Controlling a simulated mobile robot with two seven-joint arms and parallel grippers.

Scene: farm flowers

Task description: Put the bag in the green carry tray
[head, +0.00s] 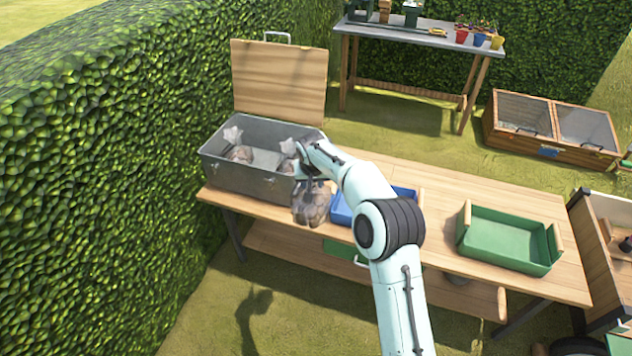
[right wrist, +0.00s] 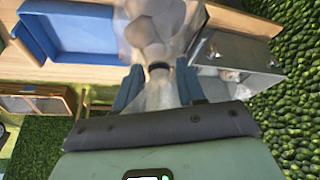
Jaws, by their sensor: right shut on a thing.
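A clear bag (head: 311,205) with brownish contents hangs from my right gripper (head: 309,176), in front of the metal bin and beside the blue tray. In the right wrist view, my right gripper (right wrist: 158,85) is shut on the bag's gathered neck, and the bag (right wrist: 150,30) shows beyond the fingers. The green carry tray (head: 505,240) with wooden end handles stands empty on the right part of the bench. My left gripper is not in view.
A grey metal bin (head: 240,180) with its wooden lid (head: 279,82) raised holds more bags (head: 240,153). A blue tray (head: 343,211) sits partly behind my arm and shows in the right wrist view (right wrist: 70,30). The bench (head: 440,205) is bare around the green tray.

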